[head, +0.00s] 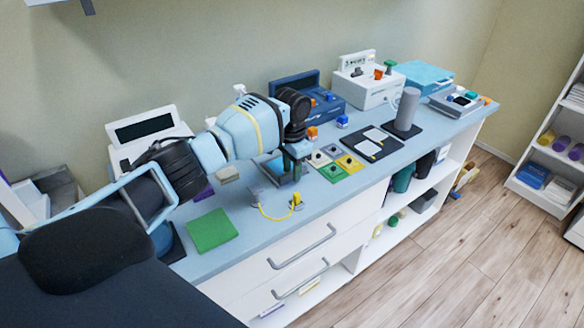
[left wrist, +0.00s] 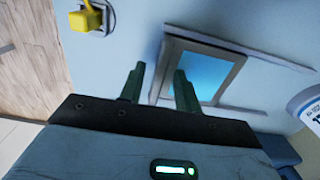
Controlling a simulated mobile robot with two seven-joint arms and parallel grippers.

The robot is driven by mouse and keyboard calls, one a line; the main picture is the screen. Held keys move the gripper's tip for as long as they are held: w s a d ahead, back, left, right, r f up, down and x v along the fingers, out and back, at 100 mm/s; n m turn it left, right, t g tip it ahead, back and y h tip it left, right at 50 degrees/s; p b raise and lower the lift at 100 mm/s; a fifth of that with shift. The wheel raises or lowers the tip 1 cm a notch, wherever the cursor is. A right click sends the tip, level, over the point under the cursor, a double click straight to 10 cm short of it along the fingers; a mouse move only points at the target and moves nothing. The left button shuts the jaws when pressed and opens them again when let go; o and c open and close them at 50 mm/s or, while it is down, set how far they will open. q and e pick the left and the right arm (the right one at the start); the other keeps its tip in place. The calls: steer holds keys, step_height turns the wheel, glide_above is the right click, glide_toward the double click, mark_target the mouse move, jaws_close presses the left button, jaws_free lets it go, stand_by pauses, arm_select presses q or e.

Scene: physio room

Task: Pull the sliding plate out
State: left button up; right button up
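The sliding plate (left wrist: 233,72) appears in the left wrist view as a grey frame around a bright blue middle, lying between two pale rails (left wrist: 240,45) on the blue counter. In the head view my left gripper and arm mostly cover this spot. My left gripper (left wrist: 159,72) is open, with two dark green fingers apart and nothing held between them. In the left wrist view the frame's near edge shows between the fingers, and one finger overlaps the frame. I cannot tell whether it touches. In the head view the gripper (head: 288,172) points down at the counter. My right gripper is not in view.
A yellow plug (head: 296,200) with a cord lies close by; it also shows in the left wrist view (left wrist: 85,20). A green mat (head: 212,229) lies left. Coloured square tiles (head: 331,172) lie just right. Devices stand along the wall. Drawer handles (head: 302,248) face the front.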

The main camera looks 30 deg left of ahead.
arm_select(q)
step_height(320, 180, up, 7)
steer(key=shift+f, duration=0.2)
steer(key=shift+r+p, duration=0.3)
steer(key=shift+r, duration=0.3)
